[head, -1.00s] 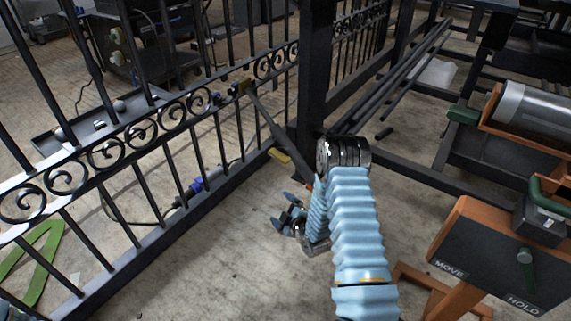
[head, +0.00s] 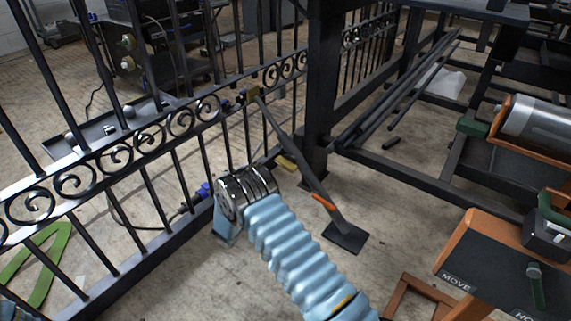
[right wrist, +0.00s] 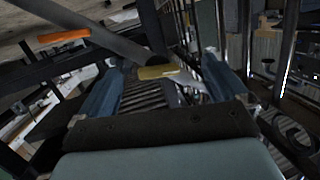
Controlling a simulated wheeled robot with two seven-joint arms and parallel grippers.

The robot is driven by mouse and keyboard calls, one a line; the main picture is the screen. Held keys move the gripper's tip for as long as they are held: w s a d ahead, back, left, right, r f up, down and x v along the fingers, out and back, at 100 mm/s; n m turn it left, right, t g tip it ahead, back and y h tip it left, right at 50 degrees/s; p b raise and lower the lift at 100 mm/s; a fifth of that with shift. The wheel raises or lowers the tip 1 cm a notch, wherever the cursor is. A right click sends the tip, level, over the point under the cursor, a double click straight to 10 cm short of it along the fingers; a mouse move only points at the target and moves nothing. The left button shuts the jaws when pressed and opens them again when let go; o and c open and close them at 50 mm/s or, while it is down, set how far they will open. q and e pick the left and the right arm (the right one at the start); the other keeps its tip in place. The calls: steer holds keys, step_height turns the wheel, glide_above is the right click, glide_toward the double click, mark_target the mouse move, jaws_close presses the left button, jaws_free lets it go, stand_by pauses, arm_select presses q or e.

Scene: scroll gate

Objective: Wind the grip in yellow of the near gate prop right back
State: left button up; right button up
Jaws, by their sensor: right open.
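The yellow grip (head: 286,162) shows beside the bar near the gate post's foot. In the right wrist view the yellow grip (right wrist: 157,72) appears between the blue fingers, beyond them. My right gripper (right wrist: 162,66) is open and empty; in the head view my wrist mostly hides it.
The black scrolled gate (head: 120,130) runs along the left, joined to a thick post (head: 322,90). A box labelled MOVE and HOLD (head: 500,265) stands at right. Long dark bars (head: 400,95) lie behind the post. Floor around the prop's plate is clear.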

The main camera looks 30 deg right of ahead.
mark_target(284, 165)
step_height(284, 165, up, 5)
steer(key=m+g+h, duration=0.2)
steer(key=m+h, duration=0.1)
steer(key=b+x, duration=0.1)
steer(key=x, duration=0.5)
steer(key=b+x, duration=0.1)
steer(key=x, duration=0.6)
steer(key=shift+w+d, duration=0.15)
steer(key=shift+w, duration=0.15)
steer(key=shift+c, duration=0.2)
steer(key=c, duration=0.6)
